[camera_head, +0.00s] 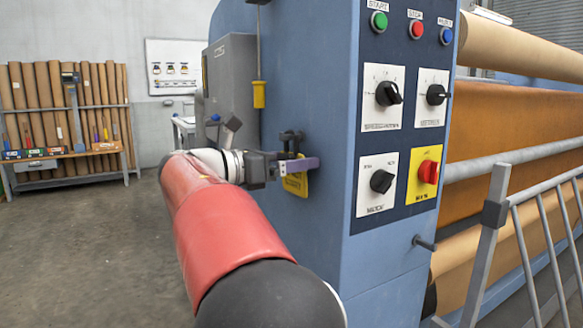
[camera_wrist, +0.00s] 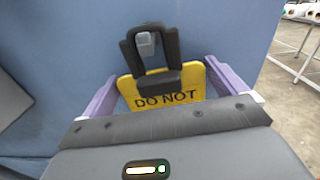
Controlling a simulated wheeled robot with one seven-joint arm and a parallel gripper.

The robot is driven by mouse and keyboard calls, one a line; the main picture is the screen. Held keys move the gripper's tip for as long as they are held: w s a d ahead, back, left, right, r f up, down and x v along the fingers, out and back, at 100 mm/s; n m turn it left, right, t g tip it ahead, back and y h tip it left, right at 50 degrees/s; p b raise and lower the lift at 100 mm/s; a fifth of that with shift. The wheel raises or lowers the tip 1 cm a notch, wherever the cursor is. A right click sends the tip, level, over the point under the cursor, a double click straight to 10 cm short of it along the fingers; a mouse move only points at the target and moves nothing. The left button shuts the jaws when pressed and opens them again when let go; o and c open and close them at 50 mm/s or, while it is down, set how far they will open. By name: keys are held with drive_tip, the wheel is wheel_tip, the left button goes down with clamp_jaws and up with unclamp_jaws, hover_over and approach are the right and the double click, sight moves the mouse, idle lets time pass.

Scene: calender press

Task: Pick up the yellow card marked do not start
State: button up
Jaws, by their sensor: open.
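The yellow card (camera_head: 297,186) hangs on the blue side face of the press, partly hidden behind my gripper in the head view. In the wrist view the card (camera_wrist: 166,100) shows the words DO NOT; its lower part is hidden by my gripper's body. A black holder with a grey peg (camera_wrist: 146,44) overlaps the card's upper middle. My gripper (camera_wrist: 160,74) is open, with one purple finger on each side of the card. The gripper (camera_head: 301,166) also shows in the head view, close to the press side. I cannot tell whether the fingers touch the card.
The control panel (camera_head: 397,140) with buttons and black knobs faces front, right of my gripper. A yellow pendant (camera_head: 259,95) hangs above my wrist, near a grey box (camera_head: 231,90). A metal guard rail (camera_head: 490,240) stands at right. Open floor (camera_head: 90,250) lies to the left.

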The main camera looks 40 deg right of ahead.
drive_tip(key=c, duration=0.6)
drive_tip(key=shift+r, duration=0.1)
drive_tip(key=shift+r, duration=0.25)
drive_tip(key=shift+r+p, duration=0.3)
drive_tip(key=shift+r, duration=0.2)
drive_tip(key=p+v, duration=0.1)
drive_tip(key=v, duration=1.7)
drive_tip(key=shift+w, duration=0.1)
